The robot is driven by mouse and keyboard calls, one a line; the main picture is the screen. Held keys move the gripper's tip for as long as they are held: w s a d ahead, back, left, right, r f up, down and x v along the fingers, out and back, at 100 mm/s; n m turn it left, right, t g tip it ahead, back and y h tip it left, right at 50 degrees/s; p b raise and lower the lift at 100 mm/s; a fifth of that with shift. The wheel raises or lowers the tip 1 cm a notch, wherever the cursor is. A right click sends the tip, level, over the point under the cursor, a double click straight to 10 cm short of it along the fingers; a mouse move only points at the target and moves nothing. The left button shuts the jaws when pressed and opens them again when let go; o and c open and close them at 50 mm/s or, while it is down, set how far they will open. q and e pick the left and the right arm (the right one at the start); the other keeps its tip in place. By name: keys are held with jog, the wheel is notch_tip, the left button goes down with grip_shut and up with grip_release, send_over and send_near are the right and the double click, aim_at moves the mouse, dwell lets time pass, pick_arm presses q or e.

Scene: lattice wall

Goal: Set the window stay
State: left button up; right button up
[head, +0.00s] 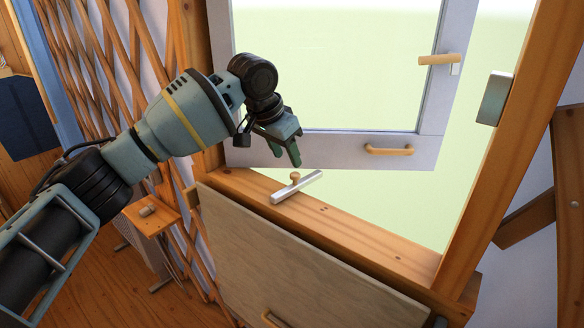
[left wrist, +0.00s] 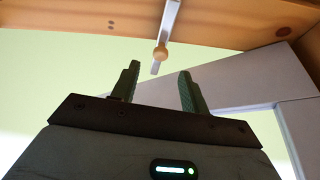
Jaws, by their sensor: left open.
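The window stay (head: 297,187) is a short pale metal bar lying on the wooden sill, with a small round wooden knob (head: 295,176) standing up from it. The grey window sash (head: 285,152) stands open above the sill, with a wooden pull (head: 388,150) on its bottom rail and a wooden handle (head: 438,60) on its side. My left gripper (head: 290,150) is open and empty, close above the knob and apart from it. In the left wrist view the stay's bar (left wrist: 168,22) and knob (left wrist: 160,53) appear just beyond the parted fingertips (left wrist: 159,68). My right gripper is out of view.
The wooden sill (head: 370,244) is clear to the right of the stay. A light wooden panel (head: 290,255) hangs below it. A metal catch (head: 494,98) sits on the right post. A small wooden shelf (head: 160,217) and lattice (head: 150,70) are at the left.

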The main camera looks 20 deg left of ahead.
aim_at(294, 174)
pick_arm(q)
jog(key=x, duration=0.5)
jog(key=shift+w+f, duration=0.15)
jog(key=shift+f, duration=0.15)
jog(key=shift+c, duration=0.2)
grip_shut()
